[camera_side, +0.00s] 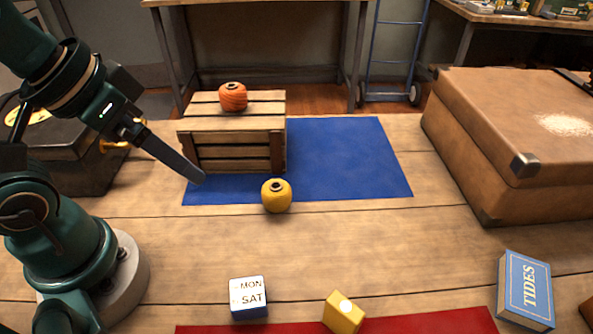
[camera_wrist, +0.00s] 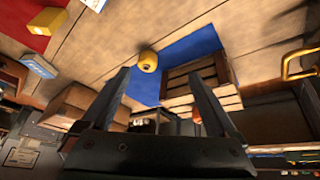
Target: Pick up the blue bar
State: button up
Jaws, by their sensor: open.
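I see no thing that is clearly a blue bar. Blue things in the side view are a blue book marked TIDES (camera_side: 525,290) lying at the lower right, and a small white-and-blue block marked MON SAT (camera_side: 248,298) at the front. My gripper (camera_side: 196,177) is at the left, above the table by the wooden crate's front left corner. In the wrist view my gripper (camera_wrist: 158,73) has its two fingers wide apart, with nothing between them.
A yellow block (camera_side: 343,315) touches a red mat (camera_side: 440,322). A brown suitcase (camera_side: 520,160) fills the right.

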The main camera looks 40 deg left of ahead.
jog(key=d+f+n+g+h, duration=0.2)
jog(key=d+n+g+h, duration=0.1)
jog(key=d+g, duration=0.2)
jog(key=n+g+h, duration=0.5)
jog(key=g, duration=0.2)
send_near(246, 286)
jog(key=d, duration=0.3)
jog(key=f, duration=0.1)
jog(key=s+f+n+g+h, duration=0.1)
jog(key=s+f+h, duration=0.1)
jog(key=f, duration=0.1)
jog(key=shift+d+n, duration=0.2)
jog(key=shift+n, duration=0.2)
jog(key=shift+s+d+f+g, duration=0.1)
jog(key=shift+s+f+g, duration=0.2)
jog(key=shift+s+g, duration=0.1)
jog(key=shift+x, duration=2.4)
jog(key=shift+c, duration=0.3)
jog(key=c, duration=1.4)
